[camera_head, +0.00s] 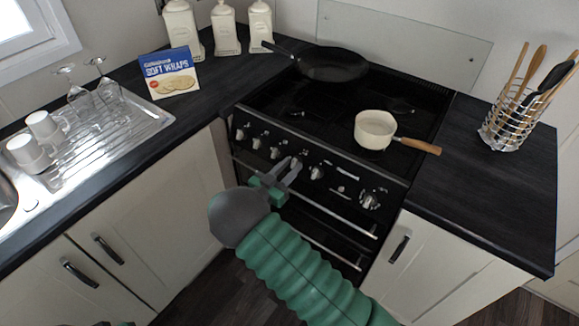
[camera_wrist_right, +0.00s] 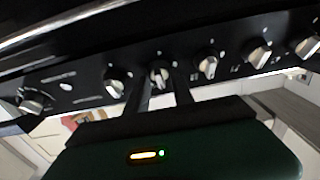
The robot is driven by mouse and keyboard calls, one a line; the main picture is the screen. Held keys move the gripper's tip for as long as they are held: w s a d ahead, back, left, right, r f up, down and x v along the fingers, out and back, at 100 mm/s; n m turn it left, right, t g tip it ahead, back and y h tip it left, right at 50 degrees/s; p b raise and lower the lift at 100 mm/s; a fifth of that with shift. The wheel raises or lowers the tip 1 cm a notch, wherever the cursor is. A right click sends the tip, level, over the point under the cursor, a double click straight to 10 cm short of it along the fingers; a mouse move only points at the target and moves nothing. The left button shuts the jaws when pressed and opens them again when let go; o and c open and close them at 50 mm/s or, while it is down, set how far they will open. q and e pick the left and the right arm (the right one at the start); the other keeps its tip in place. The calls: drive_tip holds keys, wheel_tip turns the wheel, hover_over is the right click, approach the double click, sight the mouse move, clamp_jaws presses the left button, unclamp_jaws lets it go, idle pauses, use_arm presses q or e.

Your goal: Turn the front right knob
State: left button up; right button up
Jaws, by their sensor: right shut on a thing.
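The black stove (camera_head: 420,160) has a row of silver knobs along its front panel. My right gripper (camera_head: 285,170) reaches the panel from below, with its grey fingers at the third knob from the right (camera_head: 296,163). In the right wrist view, the same knob (camera_wrist_right: 159,75) sits between the two dark fingertips (camera_wrist_right: 163,92), and the gripper is shut on it. The knob just right of it (camera_head: 317,172) is free; it also shows in the right wrist view (camera_wrist_right: 117,85). A larger knob (camera_head: 370,200) is at the far right.
A cream saucepan (camera_head: 375,130) and a black frying pan (camera_head: 331,63) stand on the hob. Oven handle bars (camera_head: 340,248) lie below the knobs. A utensil basket (camera_head: 508,125) is on the right counter; a drying rack (camera_head: 105,140) is at left.

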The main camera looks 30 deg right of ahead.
drive_tip(key=shift+d, duration=0.3)
clamp_jaws()
drive_tip(key=shift+a, duration=0.1)
drive_tip(key=shift+w, duration=0.1)
